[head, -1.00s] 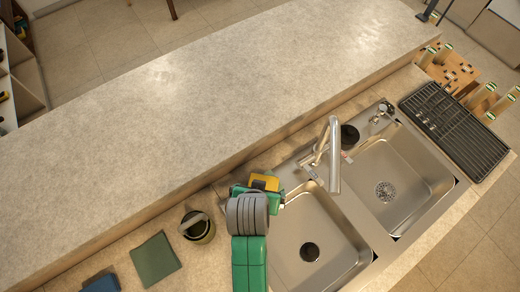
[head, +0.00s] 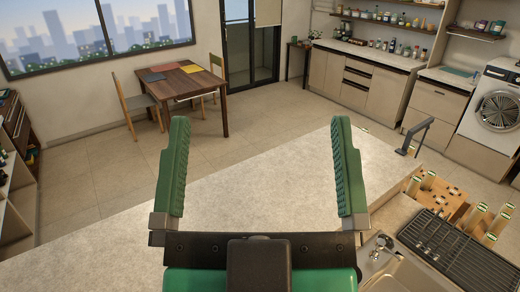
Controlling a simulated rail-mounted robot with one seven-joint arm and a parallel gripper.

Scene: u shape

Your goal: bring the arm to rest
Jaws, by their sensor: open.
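My gripper (head: 261,170) fills the lower middle of the head view. Its two green ribbed fingers point up and stand wide apart. It is open and nothing is between the fingers. Behind it lies the pale stone counter (head: 240,200), partly hidden by the fingers and the gripper body. I cannot see any contact between the gripper and the counter.
At the lower right are a black drying rack (head: 462,250), a wooden board (head: 432,195) with several upright pieces, and the faucet base (head: 381,245). Farther back stand a dining table (head: 175,82) with chairs and a washing machine (head: 497,108). Open floor lies between.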

